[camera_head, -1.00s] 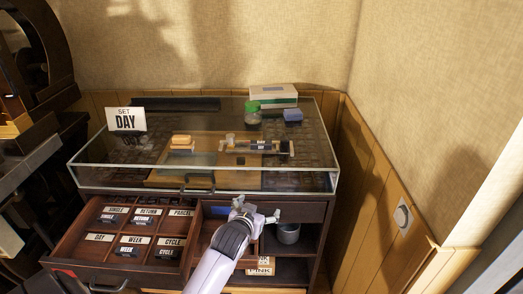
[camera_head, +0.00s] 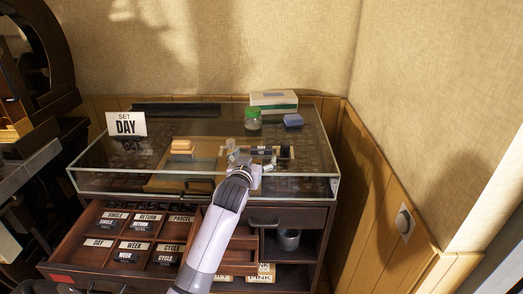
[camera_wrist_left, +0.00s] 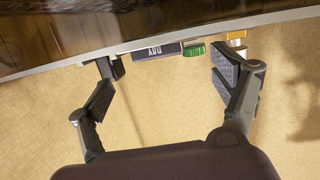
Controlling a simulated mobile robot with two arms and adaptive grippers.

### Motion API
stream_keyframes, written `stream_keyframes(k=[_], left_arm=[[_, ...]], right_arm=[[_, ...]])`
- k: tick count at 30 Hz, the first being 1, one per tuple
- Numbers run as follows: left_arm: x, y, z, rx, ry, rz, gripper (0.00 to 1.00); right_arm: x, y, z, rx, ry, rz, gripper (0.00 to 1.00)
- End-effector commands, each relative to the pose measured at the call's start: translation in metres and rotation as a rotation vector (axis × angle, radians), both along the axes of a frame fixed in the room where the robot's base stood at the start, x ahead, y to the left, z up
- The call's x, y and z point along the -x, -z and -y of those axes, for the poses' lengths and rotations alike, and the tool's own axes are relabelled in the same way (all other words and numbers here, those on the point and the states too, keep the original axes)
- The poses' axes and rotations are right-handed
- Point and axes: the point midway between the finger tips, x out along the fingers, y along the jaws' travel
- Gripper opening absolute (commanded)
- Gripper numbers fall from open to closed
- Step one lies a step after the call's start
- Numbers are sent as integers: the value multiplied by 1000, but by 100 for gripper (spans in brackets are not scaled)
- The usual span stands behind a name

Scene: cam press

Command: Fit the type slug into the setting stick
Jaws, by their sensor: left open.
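The type slug (camera_head: 262,152), a dark block with a white DAY label, lies at the setting stick (camera_head: 284,153) on the glass-topped cabinet. I cannot tell how deep it sits. The stick is a small dark and brass holder, partly hidden by my gripper. My left gripper (camera_head: 250,164) is just in front of the stick, open and empty. In the left wrist view the gripper (camera_wrist_left: 166,66) has its fingers spread apart, and the slug (camera_wrist_left: 157,50) shows upside down beyond them, apart from both fingers. My right gripper is out of view.
An open drawer (camera_head: 186,232) of labelled slugs juts out below left.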

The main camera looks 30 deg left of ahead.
Motion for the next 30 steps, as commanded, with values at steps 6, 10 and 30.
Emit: stream_keyframes(k=[6,10,30], left_arm=[[-12,1,-4,-1,0,0,86],[-29,2,-8,-1,0,-2,86],[-56,12,-16,2,2,-5,77]], right_arm=[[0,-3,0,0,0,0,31],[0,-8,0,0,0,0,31],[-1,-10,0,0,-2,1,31]])
